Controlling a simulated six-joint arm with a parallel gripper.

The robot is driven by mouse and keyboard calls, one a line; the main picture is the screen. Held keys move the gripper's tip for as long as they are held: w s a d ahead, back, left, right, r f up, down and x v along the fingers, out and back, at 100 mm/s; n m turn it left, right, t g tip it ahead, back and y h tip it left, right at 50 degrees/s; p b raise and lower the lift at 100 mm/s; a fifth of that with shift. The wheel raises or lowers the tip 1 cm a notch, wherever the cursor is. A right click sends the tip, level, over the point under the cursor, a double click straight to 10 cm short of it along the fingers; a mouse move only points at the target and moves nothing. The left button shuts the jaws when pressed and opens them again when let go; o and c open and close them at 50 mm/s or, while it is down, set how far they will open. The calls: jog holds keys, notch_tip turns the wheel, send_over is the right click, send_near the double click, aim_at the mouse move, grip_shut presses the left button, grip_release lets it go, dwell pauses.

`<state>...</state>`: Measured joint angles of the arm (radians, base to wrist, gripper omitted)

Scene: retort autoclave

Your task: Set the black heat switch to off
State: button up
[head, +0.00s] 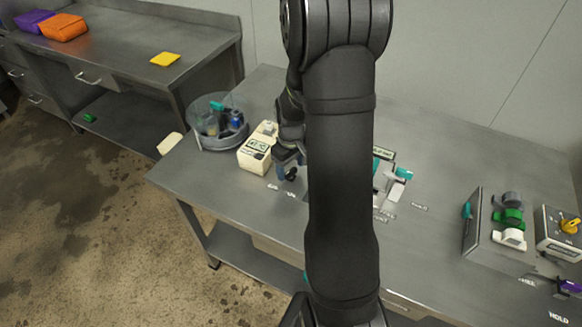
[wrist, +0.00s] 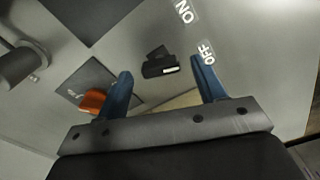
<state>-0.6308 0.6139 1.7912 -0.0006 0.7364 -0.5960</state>
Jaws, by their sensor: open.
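The black heat switch (wrist: 158,62) shows in the wrist view just past my fingertips, between their lines. It is a small black block with a white mark on its near edge. The ON label (wrist: 184,11) and OFF label (wrist: 206,53) lie to its right in that view. I cannot tell which label it is set to. My gripper (wrist: 164,75) has two blue fingers, apart and with nothing held. In the head view my gripper (head: 291,165) is low over the table, close above the black switch (head: 291,175); I cannot tell whether they touch.
A cream box (head: 254,155) and a round clear-walled container (head: 221,137) stand left of my gripper. An orange knob (wrist: 92,101) on a dark plate is left of the switch in the wrist view. Green and white knobs (head: 510,226) stand on the table's right.

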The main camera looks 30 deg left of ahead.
aim_at(291, 171)
jog(key=shift+f, duration=0.4)
jog(key=shift+c, duration=0.2)
jog(key=c, duration=0.9)
jog(key=shift+m, duration=0.9)
jog(key=shift+c, duration=0.2)
jog(key=o, duration=1)
notch_tip(291, 171, up, 17)
jog(key=shift+r, duration=0.2)
